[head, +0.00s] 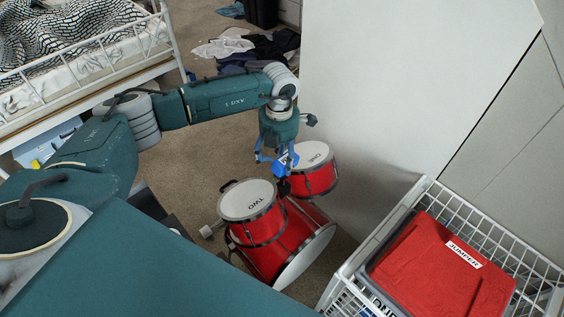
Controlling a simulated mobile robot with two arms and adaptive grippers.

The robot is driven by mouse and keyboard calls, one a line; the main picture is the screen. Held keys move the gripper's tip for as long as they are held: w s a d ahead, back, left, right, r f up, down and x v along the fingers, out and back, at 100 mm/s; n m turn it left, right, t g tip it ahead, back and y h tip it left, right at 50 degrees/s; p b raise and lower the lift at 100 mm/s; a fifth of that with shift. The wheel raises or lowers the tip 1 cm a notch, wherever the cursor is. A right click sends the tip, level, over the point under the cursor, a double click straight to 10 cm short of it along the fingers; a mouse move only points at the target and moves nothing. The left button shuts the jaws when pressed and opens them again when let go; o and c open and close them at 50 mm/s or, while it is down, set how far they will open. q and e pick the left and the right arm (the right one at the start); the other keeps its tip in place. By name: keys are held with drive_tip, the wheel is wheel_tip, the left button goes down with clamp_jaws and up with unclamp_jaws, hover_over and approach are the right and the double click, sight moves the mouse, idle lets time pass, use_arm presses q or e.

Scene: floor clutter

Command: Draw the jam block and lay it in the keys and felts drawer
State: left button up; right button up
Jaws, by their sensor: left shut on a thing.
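The jam block (280,170) is a small bright blue piece above the red drum set, right by a dark mount (284,187) between the two drum tops. I cannot tell whether it still touches that mount. My left gripper (277,160) reaches down from above and is shut on the block, partly hiding it. The keys and felts drawer is not in view. My right gripper is not in view.
A white wire basket (425,186) with a folded red jumper (440,270) stands at the lower right. A pale panel (400,80) rises behind the drums. Dark clothes (265,50) lie on the floor, and a white-railed bed (90,60) stands at the upper left.

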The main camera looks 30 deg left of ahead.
use_arm(q)
drive_tip(key=shift+w+d+r+p, duration=0.4)
drive_tip(key=shift+w+d+r, duration=0.25)
drive_tip(key=shift+w, duration=0.05)
drive_tip(key=shift+r, duration=0.15)
clamp_jaws()
drive_tip(key=shift+r+t+p, duration=0.3)
drive_tip(key=shift+r+p, duration=0.5)
drive_tip(key=shift+r, duration=0.35)
drive_tip(key=shift+w+d+r, duration=0.1)
drive_tip(key=shift+w+r, duration=0.05)
drive_tip(key=shift+w, duration=0.05)
drive_tip(key=shift+r+p, duration=0.3)
drive_tip(key=shift+p, duration=0.2)
drive_tip(key=shift+s+a+r, duration=0.25)
drive_tip(key=shift+a+r, duration=0.05)
drive_tip(key=shift+r, duration=0.1)
